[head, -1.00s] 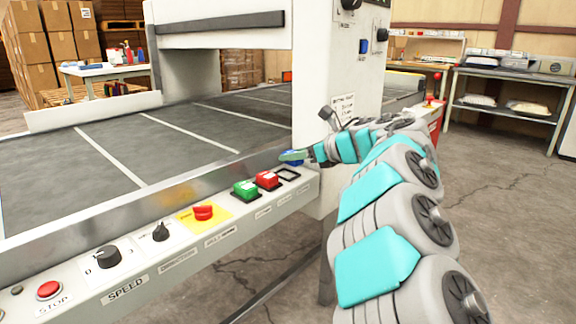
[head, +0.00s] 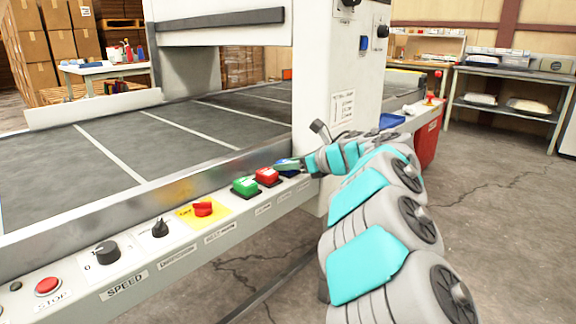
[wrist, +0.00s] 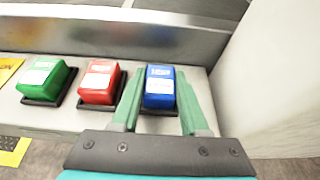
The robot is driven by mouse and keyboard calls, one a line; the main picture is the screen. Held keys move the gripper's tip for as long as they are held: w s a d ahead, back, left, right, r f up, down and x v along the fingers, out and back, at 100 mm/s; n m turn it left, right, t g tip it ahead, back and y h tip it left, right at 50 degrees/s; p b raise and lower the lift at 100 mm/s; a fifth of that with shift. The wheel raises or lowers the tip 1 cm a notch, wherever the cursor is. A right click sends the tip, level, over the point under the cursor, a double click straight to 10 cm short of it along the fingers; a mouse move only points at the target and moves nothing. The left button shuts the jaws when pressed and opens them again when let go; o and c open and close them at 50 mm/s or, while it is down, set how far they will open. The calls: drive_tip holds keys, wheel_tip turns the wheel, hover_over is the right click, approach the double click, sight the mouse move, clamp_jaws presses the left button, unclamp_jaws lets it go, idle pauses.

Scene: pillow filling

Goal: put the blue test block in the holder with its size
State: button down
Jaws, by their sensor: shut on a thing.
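The blue test block (wrist: 159,88) is upright between the two green fingers of my gripper (wrist: 158,98), which is shut on it. In the wrist view it stands over the rightmost black holder (wrist: 158,111), whose near edge shows below it. I cannot tell whether it is fully seated. In the head view my gripper (head: 287,164) is low at the panel, and the block (head: 289,173) is mostly hidden by the fingers. The red block (wrist: 101,82) and green block (wrist: 45,80) sit in their own black holders to the left.
The control panel (head: 176,246) carries a red knob on a yellow plate (head: 203,210), dials and a stop button (head: 48,286). The conveyor (head: 180,130) lies behind it. A white machine post (wrist: 270,85) rises close on the right. A blue tray (head: 391,121) lies beyond my arm.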

drive_tip(key=shift+f, duration=0.35)
drive_tip(key=c, duration=0.8)
unclamp_jaws()
drive_tip(key=o, duration=0.4)
drive_tip(key=shift+f, duration=0.25)
drive_tip(key=shift+r, duration=0.1)
drive_tip(key=shift+r+p, duration=0.3)
drive_tip(key=shift+s+d+r, duration=0.1)
drive_tip(key=shift+d+r, duration=0.05)
drive_tip(key=shift+r, duration=0.05)
drive_tip(key=v, duration=1.1)
drive_tip(key=shift+s+d+r, duration=0.15)
drive_tip(key=shift+r, duration=0.3)
